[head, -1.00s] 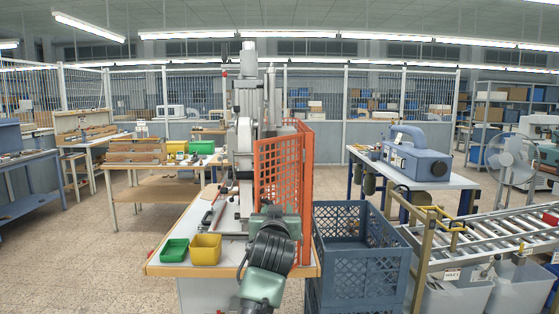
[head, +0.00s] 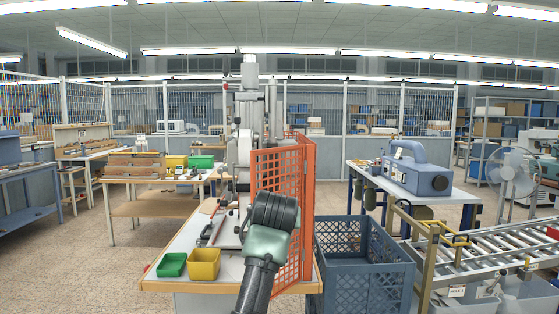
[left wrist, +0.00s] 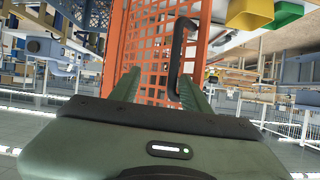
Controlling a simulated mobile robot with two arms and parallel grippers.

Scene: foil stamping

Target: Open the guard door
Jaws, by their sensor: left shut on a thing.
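The guard door (head: 285,185) is an orange mesh panel in front of the right part of the grey stamping press (head: 246,115), next to an orange post. How far it stands from its frame is hard to tell. In the left wrist view the orange mesh (left wrist: 150,45) fills the upper middle, with a black bar handle (left wrist: 177,55) on it. My left gripper (left wrist: 160,82) is shut on the handle, which sits against the finger on the right. In the head view my left wrist hides the fingers and the handle. My right gripper is not in view.
A green bin (head: 171,265) and a yellow bin (head: 204,264) stand on the press table's (head: 185,243) front left. A blue crate (head: 362,265) stands close on the right of the table. A roller conveyor (head: 500,245) lies further right. Floor on the left is free.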

